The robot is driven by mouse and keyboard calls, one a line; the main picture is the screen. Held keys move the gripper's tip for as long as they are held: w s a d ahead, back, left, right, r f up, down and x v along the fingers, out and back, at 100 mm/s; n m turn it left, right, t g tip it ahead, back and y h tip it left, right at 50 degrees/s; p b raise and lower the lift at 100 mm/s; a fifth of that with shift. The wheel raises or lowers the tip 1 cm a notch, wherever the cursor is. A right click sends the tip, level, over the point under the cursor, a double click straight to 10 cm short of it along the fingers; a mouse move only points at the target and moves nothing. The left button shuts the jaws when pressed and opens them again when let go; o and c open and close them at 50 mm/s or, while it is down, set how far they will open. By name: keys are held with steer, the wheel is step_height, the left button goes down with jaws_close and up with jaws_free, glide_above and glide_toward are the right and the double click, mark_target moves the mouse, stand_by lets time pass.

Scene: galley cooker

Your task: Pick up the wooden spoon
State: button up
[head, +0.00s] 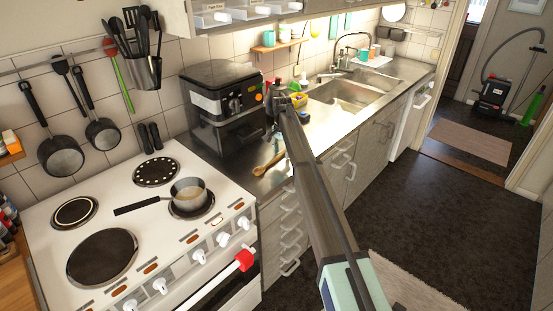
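The wooden spoon (269,164) lies on the steel counter, to the right of the cooker and in front of the black coffee machine. Its bowl end is toward the cooker, and its handle runs up and to the right toward my arm. My gripper (277,122) is at the far end of my arm, beside the coffee machine and beyond the spoon in the picture. It appears apart from the spoon. Its fingers are small and dark, so I cannot tell whether they are open or shut.
The black coffee machine (222,105) stands close to the spoon. A saucepan (188,196) sits on the white cooker (140,235), its handle pointing left. The sink (350,94) lies farther along the counter. Drawers (287,228) are below the spoon.

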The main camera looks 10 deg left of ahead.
jaws_close()
steer(key=shift+r, duration=0.1)
